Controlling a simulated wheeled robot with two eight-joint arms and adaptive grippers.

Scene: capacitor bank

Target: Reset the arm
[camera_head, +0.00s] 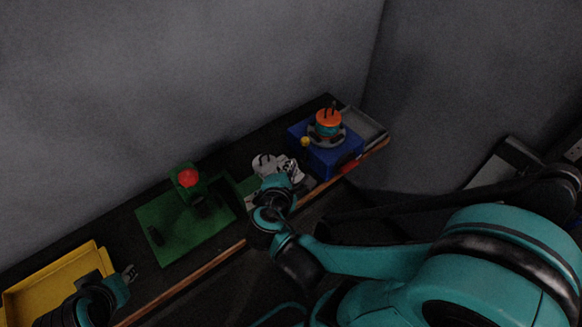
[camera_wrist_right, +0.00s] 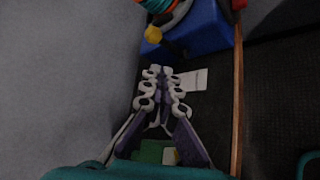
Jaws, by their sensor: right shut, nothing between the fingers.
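My right gripper (camera_head: 276,165) is over the dark bench between the green station and the blue box. In the right wrist view its white-and-purple fingers (camera_wrist_right: 161,72) are together with nothing visible between them. My right arm reaches in from the right and hides part of the bench. My left gripper (camera_head: 129,273) is at the lower left, beside the yellow tray; it is small and dark, so its opening is unclear.
A green plate (camera_head: 178,232) carries a red button (camera_head: 188,178). A blue box (camera_head: 330,160) holds an orange-and-teal round part (camera_head: 328,122), with a yellow knob (camera_head: 305,141) beside it. A yellow tray (camera_head: 50,284) is at left, a grey tray (camera_head: 365,127) at right. A wall stands behind.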

